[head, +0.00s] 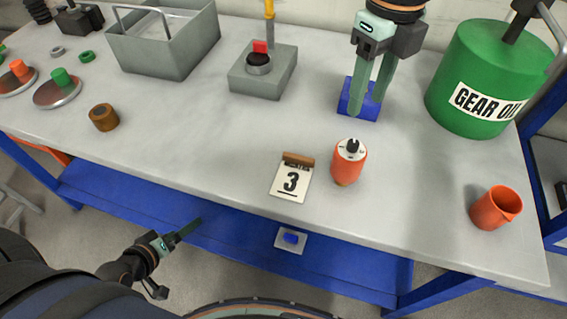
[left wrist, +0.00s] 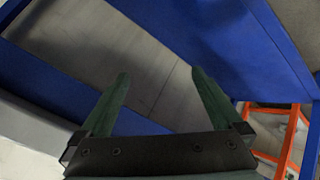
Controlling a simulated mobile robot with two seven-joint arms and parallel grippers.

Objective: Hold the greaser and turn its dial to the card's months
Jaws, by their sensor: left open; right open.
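The greaser (head: 348,164) is an orange cylinder standing upright on the grey table, with a white dial face and a dark knob on top. The card (head: 291,182) just left of it shows a "3" and has a brown holder at its back edge. My right gripper (head: 367,100) points down behind the greaser, in front of a blue block, open and apart from the greaser. My left gripper (head: 190,231) is low in front of the table's edge, away from the greaser. In the left wrist view its fingers (left wrist: 160,85) are open and empty.
A green gear oil can (head: 475,105) stands at the right, an orange cup (head: 494,208) at the front right. A grey box with a red-topped button (head: 262,75), a metal bin (head: 180,50) and a brown ring (head: 103,117) are further left. The table's front left is clear.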

